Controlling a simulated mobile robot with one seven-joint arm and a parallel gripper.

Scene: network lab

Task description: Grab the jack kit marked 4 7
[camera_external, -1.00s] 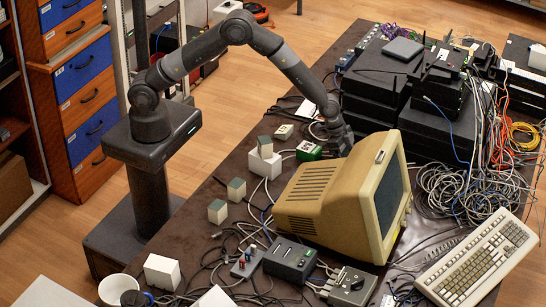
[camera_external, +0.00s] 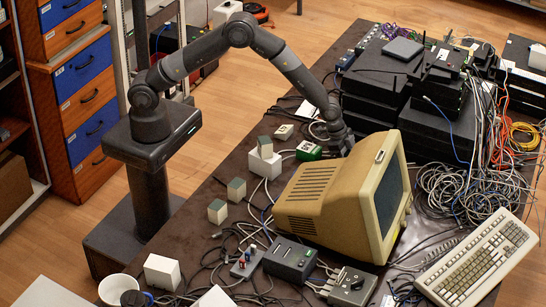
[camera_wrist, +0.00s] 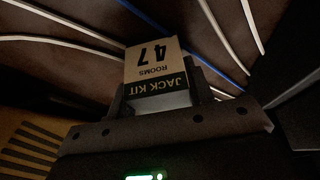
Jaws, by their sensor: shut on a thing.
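The jack kit marked 47 (camera_wrist: 153,62) is a small box with a tan label reading "47 ROOMS" and a dark band reading "JACK KIT", upside down in the wrist view. My gripper (camera_wrist: 160,95) is shut on it, with a dark finger on each side. In the external view, my gripper (camera_external: 341,146) is low over the table behind the beige monitor (camera_external: 330,190). The kit is hidden there by the gripper and the monitor.
A green and white box (camera_external: 308,150) stands just left of my gripper. Several small pale boxes and cables lie on the dark table (camera_external: 215,185). Stacked black network devices (camera_external: 375,85) stand to the right. Cables run close around the kit.

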